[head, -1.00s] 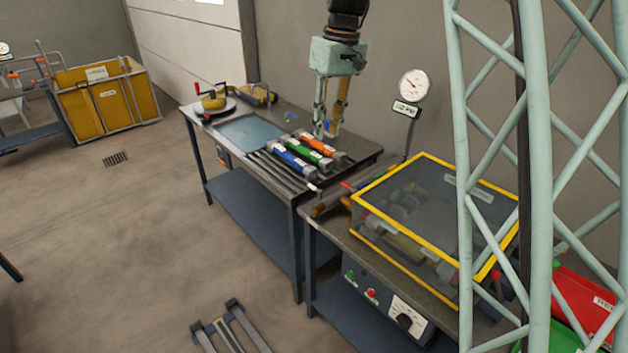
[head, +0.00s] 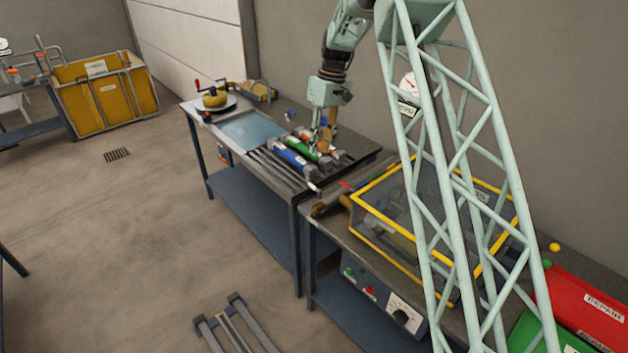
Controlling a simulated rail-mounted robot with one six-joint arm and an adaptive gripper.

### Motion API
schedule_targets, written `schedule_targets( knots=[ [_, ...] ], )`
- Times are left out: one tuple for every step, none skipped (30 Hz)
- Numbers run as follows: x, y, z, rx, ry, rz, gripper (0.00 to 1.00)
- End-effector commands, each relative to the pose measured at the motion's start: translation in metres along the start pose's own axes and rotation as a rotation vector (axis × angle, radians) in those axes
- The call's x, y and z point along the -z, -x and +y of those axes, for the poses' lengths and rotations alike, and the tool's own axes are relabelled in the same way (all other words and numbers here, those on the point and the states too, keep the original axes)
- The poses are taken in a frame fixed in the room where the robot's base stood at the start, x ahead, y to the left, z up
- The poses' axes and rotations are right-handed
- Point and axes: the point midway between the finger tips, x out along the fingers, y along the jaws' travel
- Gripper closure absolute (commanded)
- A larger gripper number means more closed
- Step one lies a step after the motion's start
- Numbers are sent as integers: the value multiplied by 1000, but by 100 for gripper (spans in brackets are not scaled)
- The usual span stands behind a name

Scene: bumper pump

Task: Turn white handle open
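My gripper (head: 322,150) points down over the near table, low beside the green cylinder (head: 305,151) and the orange cylinder. Its fingers overlap these parts in the view, so I cannot tell whether they touch anything or how far apart they are. A blue cylinder (head: 289,154) lies just to the left. I cannot make out a white handle with certainty. A small pale-tipped part (head: 312,186) shows at the table's near corner.
A yellow-framed clear box (head: 388,238) stands on the bench at the right, partly behind my lattice column. Red (head: 585,300) and green bins are at the lower right. A yellow crate (head: 105,98) stands far left. The floor between is mostly clear.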

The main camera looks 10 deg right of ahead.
Motion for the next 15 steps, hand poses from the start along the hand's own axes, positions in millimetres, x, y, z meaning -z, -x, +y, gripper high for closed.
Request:
schedule_targets(
  knots=[
    [2, -4, 3, 3, 3, -2, 77],
    [4, -6, 4, 5, 5, -4, 77],
    [5, -9, 5, 7, 8, -5, 77],
    [6, -11, 6, 7, 9, -5, 77],
    [6, -12, 7, 8, 10, -5, 77],
    [7, -13, 8, 9, 11, -6, 77],
    [8, -14, 8, 9, 12, -6, 77],
    [8, -14, 9, 10, 12, -6, 77],
    [8, -15, 9, 10, 12, -6, 77],
    [8, -15, 9, 10, 13, -6, 77],
    [8, -16, 9, 10, 13, -6, 77],
    [8, -16, 9, 10, 13, -6, 77],
    [8, -16, 9, 10, 13, -7, 77],
    [8, -16, 9, 10, 13, -7, 77],
    [8, -16, 9, 10, 12, -7, 77]
  ],
)
